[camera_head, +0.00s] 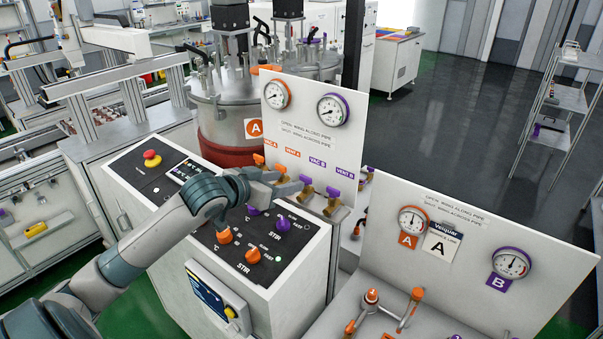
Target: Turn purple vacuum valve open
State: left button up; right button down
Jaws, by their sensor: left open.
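The purple vacuum valve handle (307,181) sits below the purple VAC B label on the upright white panel (295,130). My left arm reaches in from the lower left, over the control box. My left gripper (290,186) is open, with its fingers close to the left of the purple VAC B handle. I cannot tell whether they touch it. The arm and gripper partly hide the brass fittings there. A second purple handle (333,193), under VENT B, is to the right. Orange handles (259,159) are to the left. My right gripper is not in view.
The control box (288,262) with orange and purple knobs lies below my left gripper. A second panel (475,240) with gauges and orange valves stands at right. A metal vessel (208,105) marked A stands behind. Open floor lies beyond the panels.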

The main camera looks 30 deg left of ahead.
aim_at(304, 178)
pick_arm(q)
jog(key=p+x, duration=0.2)
jog(key=x, duration=0.4)
jog(key=shift+w, duration=0.4)
jog(key=shift+p+x, duration=0.35)
jog(key=shift+x, duration=0.4)
jog(key=shift+f, duration=0.15)
jog(key=c, duration=1)
